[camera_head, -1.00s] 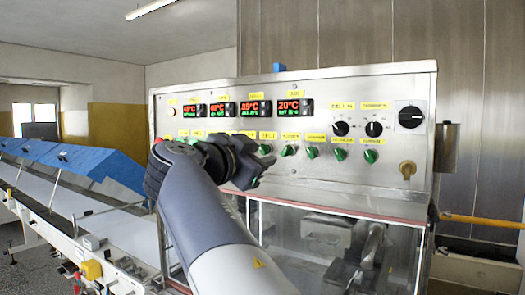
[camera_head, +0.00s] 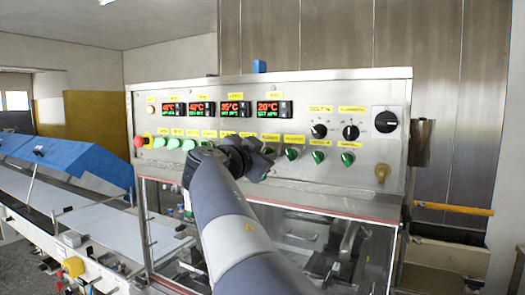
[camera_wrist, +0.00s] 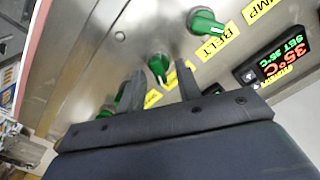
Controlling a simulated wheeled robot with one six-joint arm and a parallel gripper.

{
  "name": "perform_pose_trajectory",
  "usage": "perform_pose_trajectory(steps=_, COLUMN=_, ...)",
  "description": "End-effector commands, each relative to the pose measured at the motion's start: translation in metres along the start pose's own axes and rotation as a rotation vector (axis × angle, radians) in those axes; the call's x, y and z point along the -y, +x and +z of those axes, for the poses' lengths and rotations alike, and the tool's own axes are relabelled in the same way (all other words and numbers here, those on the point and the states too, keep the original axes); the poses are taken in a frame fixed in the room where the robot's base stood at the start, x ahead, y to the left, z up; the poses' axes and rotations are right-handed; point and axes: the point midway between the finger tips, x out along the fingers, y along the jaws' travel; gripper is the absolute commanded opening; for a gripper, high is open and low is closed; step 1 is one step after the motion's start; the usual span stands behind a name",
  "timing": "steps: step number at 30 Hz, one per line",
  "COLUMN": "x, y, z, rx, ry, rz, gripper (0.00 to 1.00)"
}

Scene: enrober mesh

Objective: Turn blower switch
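The control panel (camera_head: 230,125) carries a row of green switches below yellow labels. In the wrist view, one green switch (camera_wrist: 158,67) shows between my gripper's two fingertips, and the fingers stand apart on either side of it. Another green switch (camera_wrist: 205,22) is farther up, near a label with BELT. Other green parts at the lower left are partly hidden by a finger. My gripper (camera_wrist: 160,82) is open and holds nothing. In the head view my gripper (camera_head: 266,160) is in front of the switch row. The word BLOWER is not readable; labels near the fingers are partly hidden.
Temperature displays (camera_head: 232,109) sit above the switches. Black knobs (camera_head: 350,132) and a large black rotary switch (camera_head: 386,121) are at the panel's right. A glass-fronted chamber (camera_head: 330,245) is below. A conveyor with blue covers (camera_head: 75,165) runs to the left.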

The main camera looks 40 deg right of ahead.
Motion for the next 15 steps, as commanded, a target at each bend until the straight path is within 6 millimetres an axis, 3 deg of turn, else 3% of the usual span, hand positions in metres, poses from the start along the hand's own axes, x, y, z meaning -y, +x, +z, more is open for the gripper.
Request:
perform_pose_trajectory(steps=3, x=0.0, y=-0.0002, z=0.0001, rx=0.0, ry=0.0, rz=0.0, gripper=0.32)
perform_pose_trajectory(steps=15, x=0.0, y=-0.0005, z=-0.0001, rx=0.0, ry=0.0, rz=0.0, gripper=0.0)
